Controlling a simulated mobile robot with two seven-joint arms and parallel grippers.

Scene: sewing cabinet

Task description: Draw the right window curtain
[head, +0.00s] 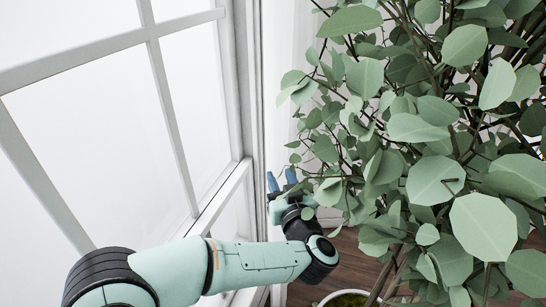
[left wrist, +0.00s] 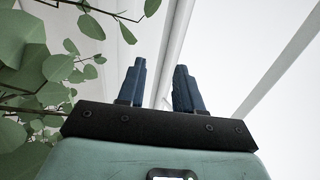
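My left gripper (head: 281,180) is beside the window's right frame, with its blue fingers pointing up. In the left wrist view its two fingers (left wrist: 160,80) stand apart with a gap between them, and I see nothing clearly held. A white upright strip (head: 283,75) runs between the window frame and the plant. It may be the edge of the right curtain, but I cannot tell it from the wall. In the left wrist view a pale upright edge (left wrist: 178,35) shows behind the fingers. My right gripper is in neither view.
The window (head: 155,60) with white bars fills the left side. A large leafy plant (head: 430,120) fills the right side, and its leaves hang close to my left gripper. Its white pot (head: 322,302) shows at the bottom. A small patch of wooden floor (head: 350,262) is visible.

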